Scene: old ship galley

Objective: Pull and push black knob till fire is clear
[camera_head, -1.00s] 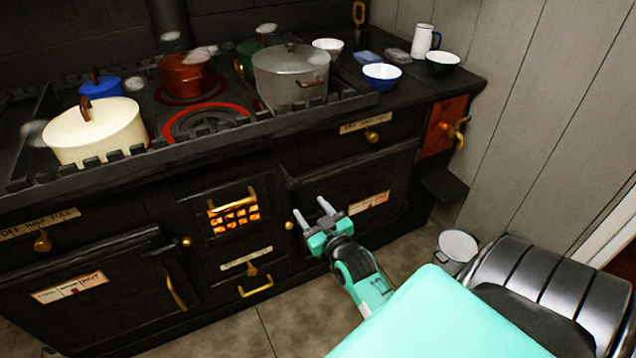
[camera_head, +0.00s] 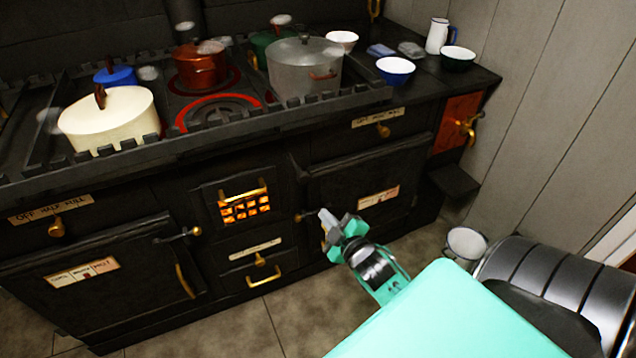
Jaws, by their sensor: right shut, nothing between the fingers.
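The fire glows orange behind a barred grate (camera_head: 243,206) in the middle of the black stove front. A brass handle (camera_head: 242,192) crosses the top of the grate. A small brass knob (camera_head: 258,260) sits on the panel below, with a brass pull (camera_head: 264,281) under it. I cannot pick out a black knob for certain. My right gripper (camera_head: 326,222) is shut and empty in front of the right oven door. Its fingertips point left towards a small door latch (camera_head: 308,215); I cannot tell whether they touch it. My left gripper is not in view.
The stove top holds a cream pot (camera_head: 110,122), a red pot (camera_head: 200,70), a grey pot (camera_head: 302,70) and other pots. Bowls and a white jug (camera_head: 437,36) stand at the right. A white bucket (camera_head: 466,243) stands on the floor by the wall. Floor in front is clear.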

